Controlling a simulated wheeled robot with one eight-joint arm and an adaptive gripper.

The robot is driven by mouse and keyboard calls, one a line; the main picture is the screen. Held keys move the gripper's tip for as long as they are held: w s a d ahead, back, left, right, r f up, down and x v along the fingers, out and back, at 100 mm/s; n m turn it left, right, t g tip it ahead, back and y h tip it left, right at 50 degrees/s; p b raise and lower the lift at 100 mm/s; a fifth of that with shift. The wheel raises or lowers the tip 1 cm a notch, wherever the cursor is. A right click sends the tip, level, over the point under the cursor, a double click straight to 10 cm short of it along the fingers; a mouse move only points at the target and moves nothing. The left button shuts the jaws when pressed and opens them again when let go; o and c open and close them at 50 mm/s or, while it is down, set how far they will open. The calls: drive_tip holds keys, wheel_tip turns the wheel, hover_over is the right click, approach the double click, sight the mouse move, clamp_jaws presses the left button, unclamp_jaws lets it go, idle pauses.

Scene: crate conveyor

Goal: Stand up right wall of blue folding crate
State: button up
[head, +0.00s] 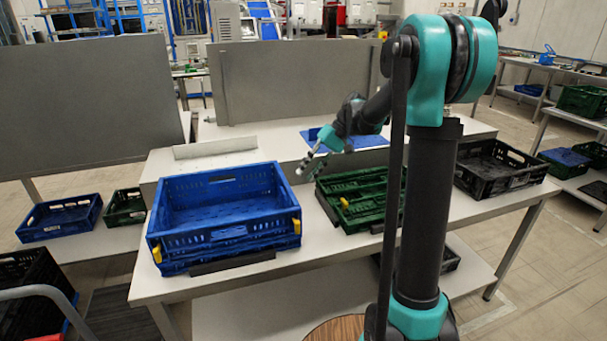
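The blue folding crate (232,240) stands on the white table left of centre. Its back wall (220,181) is upright, and its front wall shows yellow latches at both ends. The right side (287,190) appears raised between the back and front walls, but I cannot tell whether it is fully upright. The bare blue floor shows inside. My gripper (304,168) is just right of the crate's back right corner, pointing down and left. It appears apart from the crate. Its fingers are too small to tell open from shut.
A green crate (352,190) with folded walls lies right of the blue crate, partly behind my arm. A black crate (495,165) stands farther right. A dark strip (232,262) lies along the blue crate's front. Grey panels (290,85) rise behind the table.

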drive_tip(key=w+d+r, duration=0.3)
drive_tip(key=d+r, duration=0.1)
drive_tip(key=d, duration=0.5)
drive_tip(key=shift+d, duration=0.35)
idle(0.7)
idle(0.3)
drive_tip(key=v, duration=1.1)
drive_tip(key=shift+d+r, duration=0.3)
drive_tip(key=s+a+f+m+t+h, duration=0.2)
drive_tip(key=s+f+t+h, duration=0.4)
drive_tip(key=s+f, duration=2.2)
drive_tip(key=shift+s+m+h, duration=0.6)
drive_tip(key=shift+s+h, duration=0.1)
drive_tip(key=shift+a, duration=0.2)
